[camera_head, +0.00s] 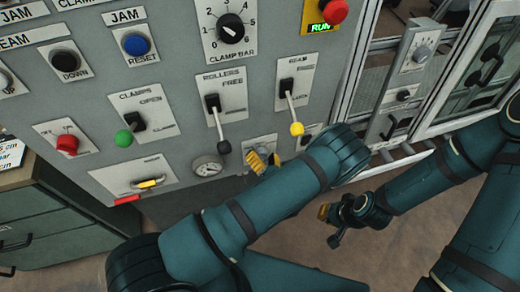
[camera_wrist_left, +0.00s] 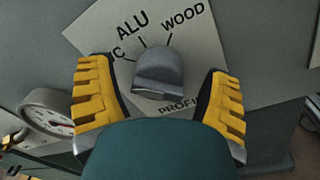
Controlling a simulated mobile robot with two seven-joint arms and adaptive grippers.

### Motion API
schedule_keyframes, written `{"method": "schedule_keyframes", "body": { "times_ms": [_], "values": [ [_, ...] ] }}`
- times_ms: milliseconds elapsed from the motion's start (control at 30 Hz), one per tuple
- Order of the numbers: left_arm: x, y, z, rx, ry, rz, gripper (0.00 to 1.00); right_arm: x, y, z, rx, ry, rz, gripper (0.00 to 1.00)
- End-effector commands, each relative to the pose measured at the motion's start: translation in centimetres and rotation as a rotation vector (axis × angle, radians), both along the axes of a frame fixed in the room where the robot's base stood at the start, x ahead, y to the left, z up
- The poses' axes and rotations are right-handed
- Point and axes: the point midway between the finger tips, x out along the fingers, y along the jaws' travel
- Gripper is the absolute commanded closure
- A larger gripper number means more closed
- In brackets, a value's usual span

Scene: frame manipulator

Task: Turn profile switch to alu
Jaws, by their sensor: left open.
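The profile switch (camera_wrist_left: 158,75) is a grey knob on a light plate (camera_wrist_left: 88,30) in the left wrist view. ALU is printed at upper left, WOOD at upper right, a partly hidden label ending in C at left, and PROFILE below, partly covered. I cannot tell which mark the knob points to. My left gripper (camera_wrist_left: 160,90) is open, its yellow fingers on either side of the knob, with visible gaps to it. In the head view, my left gripper (camera_head: 262,160) is at the panel's lower part, mostly hiding the switch. My right gripper (camera_head: 329,212) hangs away from the panel; its jaws are unclear.
A round gauge (camera_head: 208,167) is left of the switch. The rollers lever (camera_head: 218,125) and the yellow-tipped beam lever (camera_head: 291,110) hang just above. A green-knobbed clamps lever (camera_head: 125,136) is further left. A glazed frame stands at right, a drawer cabinet (camera_head: 50,215) at lower left.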

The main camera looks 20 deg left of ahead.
Motion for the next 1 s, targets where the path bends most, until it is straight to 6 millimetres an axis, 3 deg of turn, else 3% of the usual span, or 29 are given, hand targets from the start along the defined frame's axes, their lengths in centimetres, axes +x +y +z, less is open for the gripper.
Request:
{"method": "schedule_keyframes", "body": {
  "times_ms": [333,533,1000],
  "values": [
    [0.08,0.08,0.0,0.0,0.0,-0.001,0.21,-0.03,-0.02,0.0,0.0,0.001,0.0,1.0],
    [0.06,0.07,0.0,0.0,0.0,-0.001,0.91,-0.02,-0.01,0.0,0.0,0.0,0.0,1.0],
    [0.09,-0.02,-0.03,0.074,0.05,-0.004,0.91,0.0,-0.01,-0.01,0.0,0.0,0.0,1.0]
  ]
}}
